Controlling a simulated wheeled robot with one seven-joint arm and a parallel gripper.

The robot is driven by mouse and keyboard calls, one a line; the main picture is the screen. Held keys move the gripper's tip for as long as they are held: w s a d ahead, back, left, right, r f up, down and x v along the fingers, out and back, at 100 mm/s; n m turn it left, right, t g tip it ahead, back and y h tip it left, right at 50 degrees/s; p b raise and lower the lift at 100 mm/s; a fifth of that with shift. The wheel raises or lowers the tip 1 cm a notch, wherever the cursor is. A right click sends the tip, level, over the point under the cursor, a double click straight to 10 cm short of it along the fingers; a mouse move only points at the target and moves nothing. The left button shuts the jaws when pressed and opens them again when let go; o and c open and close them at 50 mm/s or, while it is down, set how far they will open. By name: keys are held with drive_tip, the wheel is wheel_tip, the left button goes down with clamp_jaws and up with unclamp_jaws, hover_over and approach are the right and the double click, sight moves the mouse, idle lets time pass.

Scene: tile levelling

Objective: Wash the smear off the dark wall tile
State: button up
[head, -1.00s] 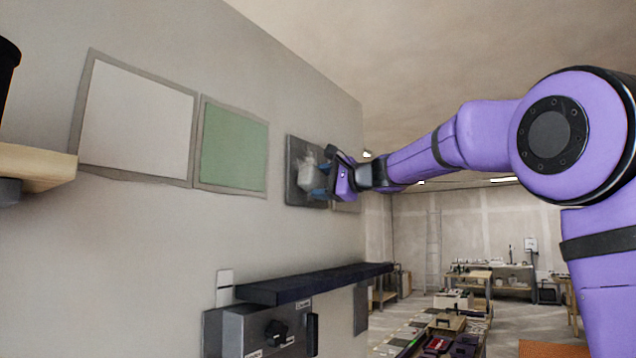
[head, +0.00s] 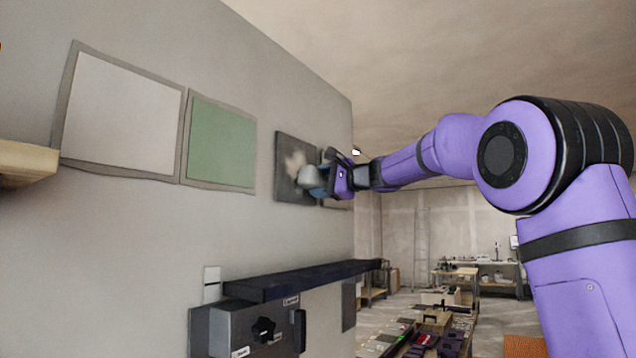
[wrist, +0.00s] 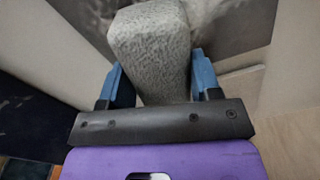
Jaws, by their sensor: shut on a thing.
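The dark wall tile (head: 284,148) hangs on the wall to the right of the green tile in the head view. A pale, cloudy smear (head: 294,163) shows on its middle, partly hidden by my gripper. My gripper (head: 322,182) is at the tile's lower right side. It is shut on a grey, speckled, sponge-like block (wrist: 150,45), held between the blue fingers in the wrist view. In the head view the block (head: 309,178) is close in front of the tile; I cannot tell whether it touches. Part of the dark tile (wrist: 225,22) shows behind the block in the wrist view.
A white tile (head: 120,115) and a green tile (head: 221,145) are on the wall at left. A dark shelf (head: 310,280) juts out below, above a grey box with a knob (head: 262,328). A wooden ledge (head: 25,160) is at far left. Benches (head: 485,275) stand far back.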

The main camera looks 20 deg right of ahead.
sight(320, 170)
drive_tip(key=shift+w+d, duration=0.6)
drive_tip(key=shift+d, duration=0.1)
drive_tip(key=shift+r, duration=1.35)
drive_tip(key=shift+s+a, duration=1.05)
drive_tip(key=shift+a, duration=0.15)
drive_tip(key=shift+s+a, duration=0.9)
drive_tip(key=shift+a, duration=0.4)
drive_tip(key=shift+s+a, duration=0.85)
drive_tip(key=shift+a, duration=0.45)
drive_tip(key=shift+s+a, duration=0.9)
drive_tip(key=shift+a, duration=0.4)
drive_tip(key=shift+s+r, duration=0.1)
drive_tip(key=shift+r, duration=1.25)
drive_tip(key=shift+w+d, duration=0.45)
drive_tip(key=shift+d, duration=0.25)
drive_tip(key=shift+w+d, duration=0.45)
drive_tip(key=shift+d, duration=0.2)
drive_tip(key=shift+w+d, duration=0.95)
drive_tip(key=shift+d, duration=0.3)
drive_tip(key=shift+w+d, duration=1)
drive_tip(key=shift+d, duration=0.25)
drive_tip(key=shift+w+d, duration=0.95)
drive_tip(key=shift+d, duration=0.3)
drive_tip(key=shift+f, duration=0.1)
